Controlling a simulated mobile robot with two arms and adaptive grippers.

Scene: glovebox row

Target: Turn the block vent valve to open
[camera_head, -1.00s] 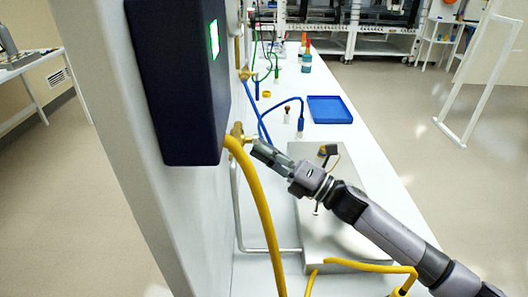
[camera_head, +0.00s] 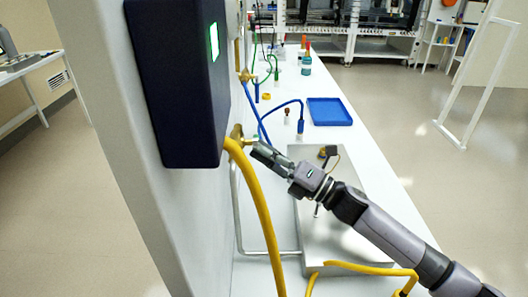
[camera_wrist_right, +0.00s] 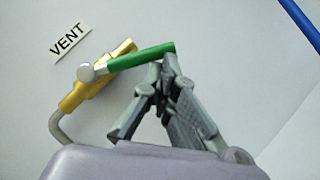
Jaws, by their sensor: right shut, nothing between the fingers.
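The vent valve has a brass body (camera_wrist_right: 82,96) and a green lever (camera_wrist_right: 140,57) in the right wrist view. A "VENT" label (camera_wrist_right: 69,44) is beside it on the pale wall. The lever points right, at a small angle to the brass body. My right gripper (camera_wrist_right: 164,72) is shut and empty, its tips at the lever's free end. I cannot tell whether they touch it. In the head view my right gripper (camera_head: 256,150) is just right of the brass fitting (camera_head: 237,132) on the panel. The lever cannot be made out there. My left gripper is not in view.
A dark box (camera_head: 180,85) with a green screen and a yellow hose (camera_head: 262,205) are close left of the gripper. A metal plate (camera_head: 345,235) lies below my arm on the white bench. A blue tray (camera_head: 330,111) sits farther back. A blue tube (camera_wrist_right: 302,22) crosses the wrist view's corner.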

